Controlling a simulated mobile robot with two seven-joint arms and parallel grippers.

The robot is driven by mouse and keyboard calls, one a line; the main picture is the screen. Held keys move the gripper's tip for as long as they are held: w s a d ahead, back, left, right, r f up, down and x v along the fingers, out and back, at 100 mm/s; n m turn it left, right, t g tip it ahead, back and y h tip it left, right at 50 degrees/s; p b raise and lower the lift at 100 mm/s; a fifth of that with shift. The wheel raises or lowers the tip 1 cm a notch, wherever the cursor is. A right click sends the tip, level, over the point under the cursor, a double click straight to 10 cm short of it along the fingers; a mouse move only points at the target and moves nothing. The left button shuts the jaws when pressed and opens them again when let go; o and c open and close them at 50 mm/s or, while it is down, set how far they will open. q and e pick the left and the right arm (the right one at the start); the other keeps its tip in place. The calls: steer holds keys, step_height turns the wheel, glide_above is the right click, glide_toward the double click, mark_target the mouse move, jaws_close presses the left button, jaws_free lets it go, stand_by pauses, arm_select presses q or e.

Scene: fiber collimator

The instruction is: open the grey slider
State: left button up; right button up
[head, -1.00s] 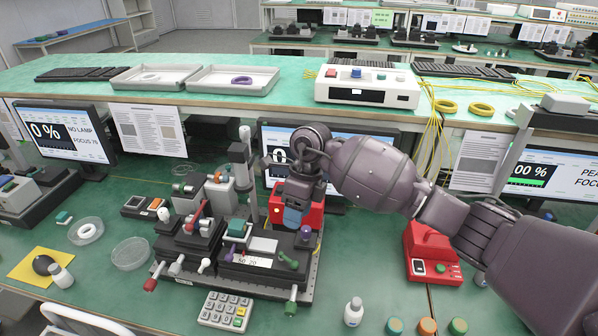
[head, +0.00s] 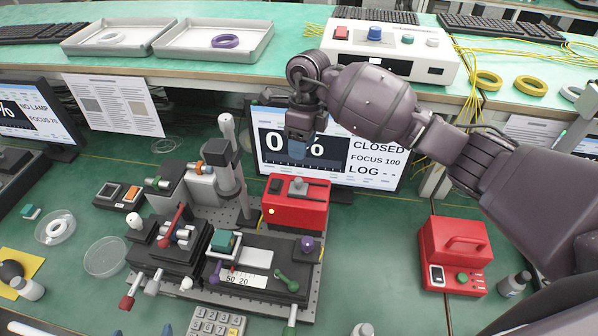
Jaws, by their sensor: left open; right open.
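The red box (head: 280,213) stands at the back right of the optics plate, in front of the monitor. On its top is a grey slider (head: 306,187) with a small raised grip. My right gripper (head: 298,151) hangs pointing down above and behind the slider in the picture, in front of the monitor screen. It is apart from the slider and holds nothing that I can see. Its fingers are small and partly merge with the dark screen. The monitor (head: 375,172) reads CLOSED. My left gripper is not in view.
The optics plate carries stages with coloured knobs (head: 128,302) and a tall grey post (head: 229,150) left of the red box. A second red device (head: 455,272) with a handle stands to the right. Green bench between them is clear. A shelf with trays (head: 110,48) runs behind.

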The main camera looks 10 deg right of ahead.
mark_target(299, 179)
arm_select(q)
steer(key=w+f+b, duration=0.1)
steer(key=f+b, duration=0.1)
steer(key=b, duration=0.1)
steer(key=shift+b, duration=0.3)
arm_select(e)
steer(key=f, duration=0.2)
steer(key=s+f, duration=0.1)
steer(key=f, duration=0.2)
steer(key=a+f, duration=0.1)
steer(key=f, duration=0.2)
steer(key=shift+s+f, duration=0.15)
steer(key=shift+s, duration=0.05)
arm_select(q)
steer(key=shift+w+d+f+b, duration=0.1)
steer(key=shift+w+f+b, duration=0.05)
steer(key=shift+f+b, duration=0.15)
arm_select(e)
steer(key=shift+s+f, duration=0.1)
steer(key=shift+f, duration=0.6)
